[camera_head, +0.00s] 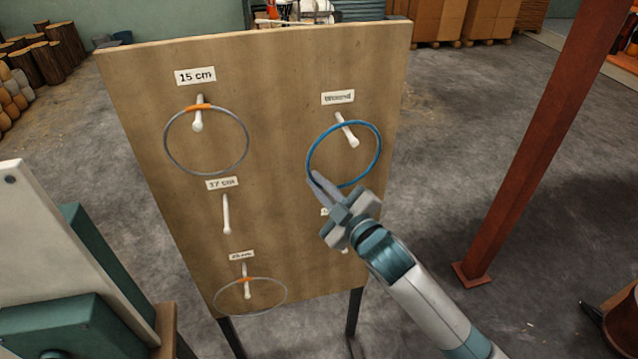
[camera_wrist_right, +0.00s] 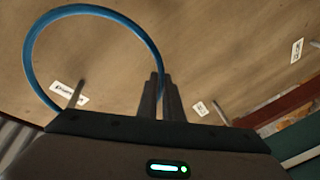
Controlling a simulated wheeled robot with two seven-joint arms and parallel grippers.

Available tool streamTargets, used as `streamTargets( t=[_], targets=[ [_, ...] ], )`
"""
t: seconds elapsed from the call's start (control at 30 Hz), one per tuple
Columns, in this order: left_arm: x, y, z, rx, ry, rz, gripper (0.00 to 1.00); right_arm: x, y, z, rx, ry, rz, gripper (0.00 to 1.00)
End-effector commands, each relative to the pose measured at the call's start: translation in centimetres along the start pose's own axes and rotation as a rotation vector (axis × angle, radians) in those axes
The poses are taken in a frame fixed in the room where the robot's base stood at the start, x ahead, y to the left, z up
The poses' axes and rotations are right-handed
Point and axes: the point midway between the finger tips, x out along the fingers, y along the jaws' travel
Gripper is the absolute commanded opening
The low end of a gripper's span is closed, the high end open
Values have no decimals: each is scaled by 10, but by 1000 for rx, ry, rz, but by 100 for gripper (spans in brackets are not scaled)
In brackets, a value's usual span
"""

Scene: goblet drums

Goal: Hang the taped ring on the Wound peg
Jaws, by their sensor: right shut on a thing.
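My right gripper (camera_head: 322,186) is shut on the blue ring (camera_head: 378,150), the taped ring, at its lower left edge. The ring also shows in the wrist view (camera_wrist_right: 100,10), with the gripper's fingers (camera_wrist_right: 160,95) at its side. The Wound peg (camera_head: 350,137) is a pale peg under a small label (camera_head: 338,97) at the upper right of the board. In the head view the peg's tip appears inside the ring's outline, and the ring's top crosses the peg near its base. I cannot tell whether the peg passes through the ring. My left gripper is not in view.
The upright wooden board (camera_head: 270,70) also bears the 15 cm peg (camera_head: 198,122) with a grey ring (camera_head: 247,150), the empty 37 cm peg (camera_head: 226,215) and a lower peg with another grey ring (camera_head: 286,295). A red post (camera_head: 545,130) stands to the right, with open floor between.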

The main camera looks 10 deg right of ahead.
Motion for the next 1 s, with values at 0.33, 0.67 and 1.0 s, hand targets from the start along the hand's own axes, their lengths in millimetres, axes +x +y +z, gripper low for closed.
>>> streamTargets(
  t=[0.33,0.67,1.0],
  targets=[
    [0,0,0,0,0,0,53,0,0,0,0,0,0,28],
    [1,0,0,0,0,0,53,-2,0,0,0,0,0,28],
    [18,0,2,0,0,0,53,-36,-3,3,0,0,-1,28]
  ],
)
